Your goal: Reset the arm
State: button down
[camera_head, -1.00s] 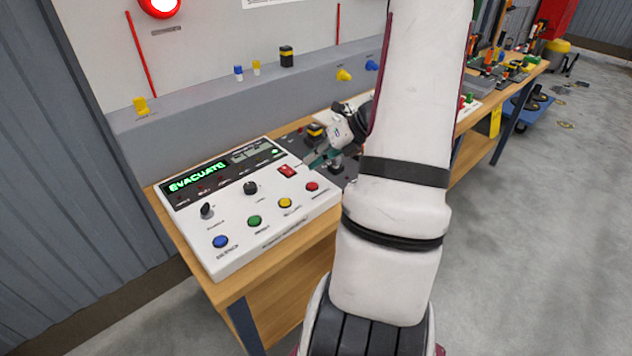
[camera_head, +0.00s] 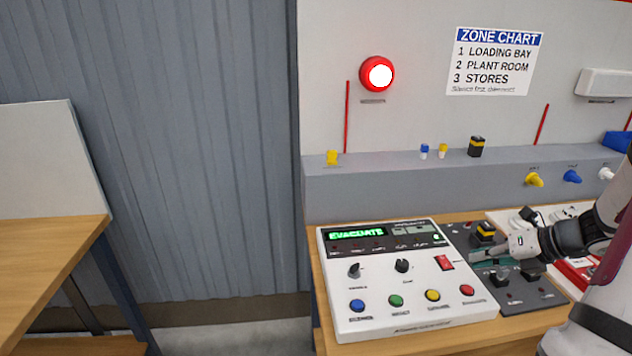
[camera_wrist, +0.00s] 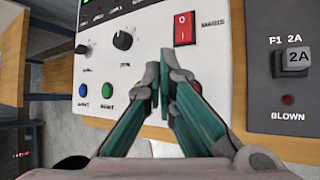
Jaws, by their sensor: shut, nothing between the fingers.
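My arm comes in from the right edge in the head view. My gripper (camera_head: 489,254) is above the bench, by the right edge of the white alarm panel and over the dark fuse panel (camera_head: 543,294). In the wrist view my gripper (camera_wrist: 160,82) has its teal fingers drawn together at the tips with nothing between them. The white alarm panel (camera_head: 403,317) has a green display (camera_head: 356,235) reading EVACUATE, two black knobs, a red rocker switch (camera_head: 444,263) and blue, green, yellow and red buttons. In the wrist view the fingers hide part of the button row.
A red lamp (camera_head: 377,74) glows on the wall board beside a zone chart (camera_head: 494,61). A grey ledge (camera_head: 395,185) behind the panel carries small yellow, blue and black parts. A second wooden table (camera_head: 48,247) stands at the left, with a floor gap between.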

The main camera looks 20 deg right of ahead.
jog(key=w+a+r+n+g, duration=0.1)
jog(key=a+r+n, duration=0.3)
jog(key=a+n, duration=0.25)
jog(key=a+r+n+g, duration=0.2)
jog(key=a+r+n, duration=0.2)
jog(key=a+n, duration=0.3)
jog(key=w+a+r+n+g, duration=0.1)
jog(key=a+r+n, duration=0.35)
jog(key=a, duration=0.45)
jog(key=s+a+r+n+h, duration=0.1)
jog(key=s+a+r+n, duration=0.2)
jog(key=s+a+n, duration=0.3)
jog(key=s+a+r+n+h, duration=0.2)
jog(key=s+a+r+n, duration=0.2)
jog(key=n, duration=1.2)
jog(key=shift+s+a+n+t, duration=0.3)
jog(key=shift+s+a, duration=0.85)
jog(key=shift+s, duration=0.05)
